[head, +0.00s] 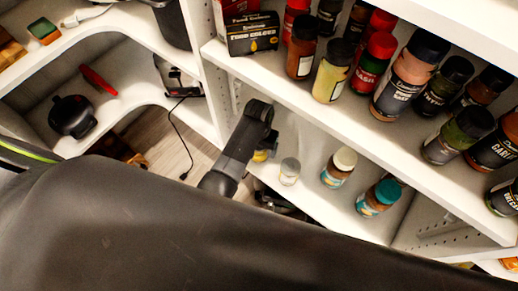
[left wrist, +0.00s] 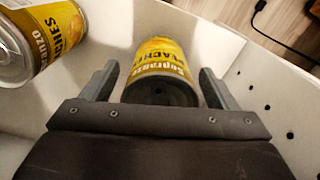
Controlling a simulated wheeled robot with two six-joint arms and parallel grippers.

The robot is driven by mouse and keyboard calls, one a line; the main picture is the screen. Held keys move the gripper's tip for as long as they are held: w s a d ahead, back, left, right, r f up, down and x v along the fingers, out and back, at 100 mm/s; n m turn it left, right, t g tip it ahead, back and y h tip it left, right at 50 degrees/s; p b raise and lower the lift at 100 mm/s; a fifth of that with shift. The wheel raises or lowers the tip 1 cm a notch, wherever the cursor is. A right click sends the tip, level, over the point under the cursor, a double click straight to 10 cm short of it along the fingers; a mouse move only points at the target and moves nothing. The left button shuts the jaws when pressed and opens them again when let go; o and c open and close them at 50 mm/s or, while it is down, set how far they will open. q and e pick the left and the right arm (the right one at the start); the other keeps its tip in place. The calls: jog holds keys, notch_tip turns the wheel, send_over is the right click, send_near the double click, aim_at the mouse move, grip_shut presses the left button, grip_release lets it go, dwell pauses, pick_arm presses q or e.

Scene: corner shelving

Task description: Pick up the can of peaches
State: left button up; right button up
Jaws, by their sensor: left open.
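In the left wrist view, a yellow can of peaches (left wrist: 160,58) lies between the two fingers of my left gripper (left wrist: 158,72). The fingers are open, one on each side, with a visible gap at each. The can's dark end faces the gripper palm. A second yellow can of peaches (left wrist: 48,35) with a metal lid is at the upper left, outside the fingers. In the head view, a bit of yellow can (head: 261,155) shows beside my left arm on the lower shelf; the arm hides most of it. My right gripper is not in view.
The upper shelf edge (head: 330,113), crowded with spice jars, is above. A perforated shelf side panel (left wrist: 262,88) is close on the right.

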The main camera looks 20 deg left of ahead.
pick_arm(q)
jog(key=c, duration=1.4)
jog(key=shift+r, duration=0.1)
